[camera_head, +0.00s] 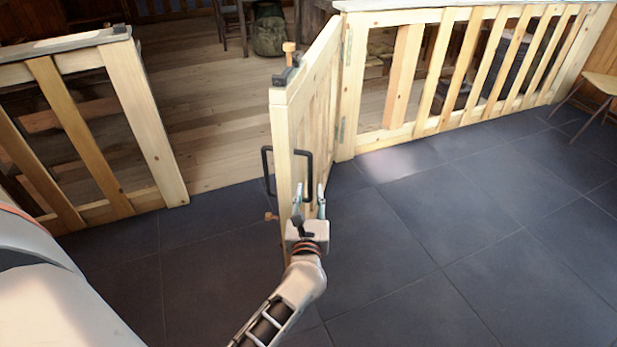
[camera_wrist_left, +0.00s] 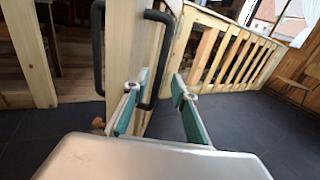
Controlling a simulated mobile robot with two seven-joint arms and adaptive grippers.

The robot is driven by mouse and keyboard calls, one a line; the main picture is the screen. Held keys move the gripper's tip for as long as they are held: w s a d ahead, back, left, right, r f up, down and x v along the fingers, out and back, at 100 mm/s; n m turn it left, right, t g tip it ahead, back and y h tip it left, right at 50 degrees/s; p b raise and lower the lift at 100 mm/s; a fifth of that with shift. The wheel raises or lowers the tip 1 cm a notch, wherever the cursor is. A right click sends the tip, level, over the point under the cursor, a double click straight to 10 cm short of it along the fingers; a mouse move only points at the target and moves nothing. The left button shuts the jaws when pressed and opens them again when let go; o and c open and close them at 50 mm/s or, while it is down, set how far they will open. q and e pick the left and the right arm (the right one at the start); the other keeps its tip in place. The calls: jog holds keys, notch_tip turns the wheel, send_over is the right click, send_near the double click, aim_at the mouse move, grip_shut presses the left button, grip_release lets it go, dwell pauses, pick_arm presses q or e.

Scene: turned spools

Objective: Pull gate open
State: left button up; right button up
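The pale wooden gate (camera_head: 318,92) stands swung out toward me, hinged on its right post. A wide opening shows between its free edge and the left fence. A black bar handle (camera_head: 309,176) is on the gate's right face, with another black handle (camera_head: 265,168) on the other face. My left gripper (camera_head: 310,200) is low beside the gate's free end, close to the right-face handle. In the left wrist view its two green-padded fingers (camera_wrist_left: 157,98) are spread apart. The handle's lower end (camera_wrist_left: 146,104) shows near the left finger; contact cannot be told. My right gripper is not in view.
A slatted fence (camera_head: 455,75) runs right from the hinge post, and another fence section (camera_head: 140,110) stands left. Dark tiled floor (camera_head: 430,220) is clear at right. A wooden chair (camera_head: 600,85) stands at far right. Plank floor (camera_head: 205,100) lies beyond the opening.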

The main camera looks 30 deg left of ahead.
aim_at(310, 180)
pick_arm(q)
jog(key=x, duration=0.6)
jog(key=shift+w+a, duration=0.1)
jog(key=shift+w, duration=0.05)
grip_shut()
